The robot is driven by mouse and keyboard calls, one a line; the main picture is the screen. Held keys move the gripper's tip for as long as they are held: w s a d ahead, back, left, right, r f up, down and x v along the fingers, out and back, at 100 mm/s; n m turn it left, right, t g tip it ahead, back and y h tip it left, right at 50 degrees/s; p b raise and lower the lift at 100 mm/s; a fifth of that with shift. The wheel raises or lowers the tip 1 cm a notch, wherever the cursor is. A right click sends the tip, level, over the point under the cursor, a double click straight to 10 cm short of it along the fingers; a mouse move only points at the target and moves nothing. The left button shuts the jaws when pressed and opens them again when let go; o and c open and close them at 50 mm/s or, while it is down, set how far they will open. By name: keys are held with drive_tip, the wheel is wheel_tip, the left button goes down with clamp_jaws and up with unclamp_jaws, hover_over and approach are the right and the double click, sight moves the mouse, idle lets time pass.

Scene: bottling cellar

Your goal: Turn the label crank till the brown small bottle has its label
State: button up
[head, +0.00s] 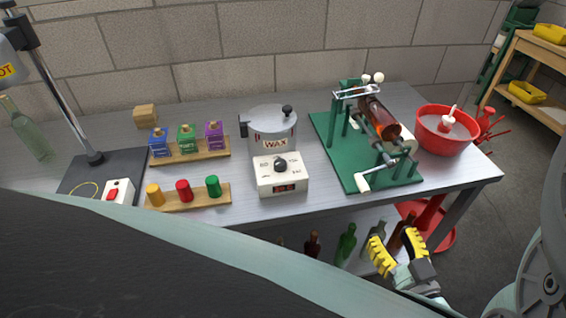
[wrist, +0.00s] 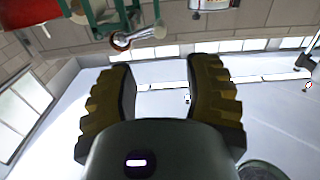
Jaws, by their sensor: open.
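The label machine has a green base (head: 335,150) and stands on the bench at the right. A brown small bottle (head: 373,105) lies tilted in its upper part; I see no clear label on it. A white roll (head: 406,139) sits beside it. The crank's pale handle (head: 363,183) is at the machine's front, near the bench edge. The crank also shows at the top of the wrist view (wrist: 122,41). My gripper (head: 392,237) is open and empty, in front of the bench edge and apart from the crank. Its fingers also show in the wrist view (wrist: 163,65).
A red bowl (head: 432,139) stands right of the machine. A wax pot (head: 268,128) with its control box (head: 281,176) stands to the left. Farther left are a rack of small boxes (head: 190,157) and a rack of coloured pegs (head: 187,205). Bottles (head: 346,244) stand under the bench.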

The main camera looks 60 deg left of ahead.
sight(358, 177)
drive_tip(key=p+x, duration=0.3)
drive_tip(key=x, duration=1.1)
drive_tip(key=shift+a+r, duration=0.1)
drive_tip(key=shift+w+a, duration=0.1)
drive_tip(key=shift+a, duration=0.25)
drive_tip(key=shift+o, duration=0.2)
clamp_jaws()
